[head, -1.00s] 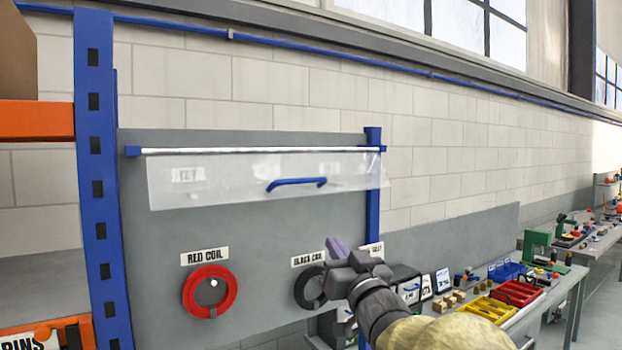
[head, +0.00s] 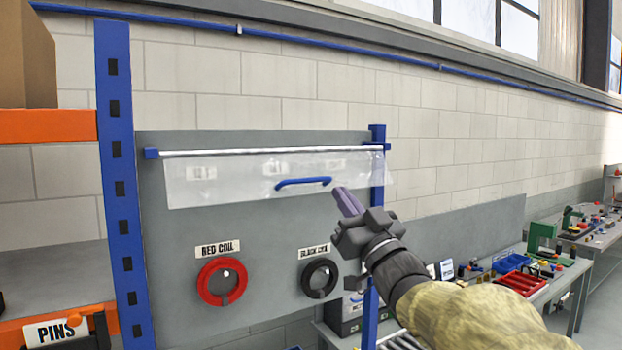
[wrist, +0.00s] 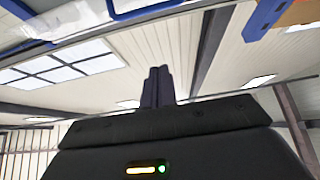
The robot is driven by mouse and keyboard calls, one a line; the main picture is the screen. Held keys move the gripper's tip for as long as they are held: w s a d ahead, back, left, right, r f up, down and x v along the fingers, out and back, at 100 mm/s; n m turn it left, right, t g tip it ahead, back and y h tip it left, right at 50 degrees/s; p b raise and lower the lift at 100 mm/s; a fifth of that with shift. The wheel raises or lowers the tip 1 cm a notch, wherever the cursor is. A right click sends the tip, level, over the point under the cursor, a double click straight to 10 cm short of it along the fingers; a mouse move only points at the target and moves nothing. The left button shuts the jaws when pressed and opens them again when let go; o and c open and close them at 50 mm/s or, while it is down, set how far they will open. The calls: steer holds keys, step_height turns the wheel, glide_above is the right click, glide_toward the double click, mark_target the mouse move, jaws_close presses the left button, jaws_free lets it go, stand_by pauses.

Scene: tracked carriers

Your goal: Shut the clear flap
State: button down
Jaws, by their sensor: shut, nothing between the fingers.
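The clear flap (head: 230,188) hangs from a metal rod across the top of a grey panel. It looks lifted outward, with the coils below it uncovered. Its blue handle (head: 303,183) is near the lower middle. In the wrist view, the flap (wrist: 45,22) is at top left and the handle (wrist: 145,8) at the top edge. My gripper (head: 345,200) is shut and empty, pointing up, just right of and slightly below the handle in the head view. Its closed fingers also show in the wrist view (wrist: 157,85). I cannot tell the depth gap.
A red coil (head: 202,283) and a black coil (head: 306,278) hang on the grey panel (head: 180,310) under labels. A blue rack post (head: 120,180) stands at left. A bench with trays (head: 520,282) is at right.

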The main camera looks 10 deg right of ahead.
mark_target(319, 178)
steer(key=w+r+p, duration=0.1)
steer(key=w+p, duration=0.1)
steer(key=w, duration=0.1)
steer(key=w+a+r+p, duration=0.1)
steer(key=w+p, duration=0.1)
steer(key=w, duration=0.1)
steer(key=w+a+p, duration=0.1)
steer(key=w+p, duration=0.1)
steer(key=shift+w+a+r+p, duration=0.25)
steer(key=shift+w+r+p, duration=0.1)
steer(key=shift+w+r, duration=0.05)
steer(key=shift+w+a+f, duration=0.15)
steer(key=shift+w+f, duration=0.2)
steer(key=shift+f, duration=0.15)
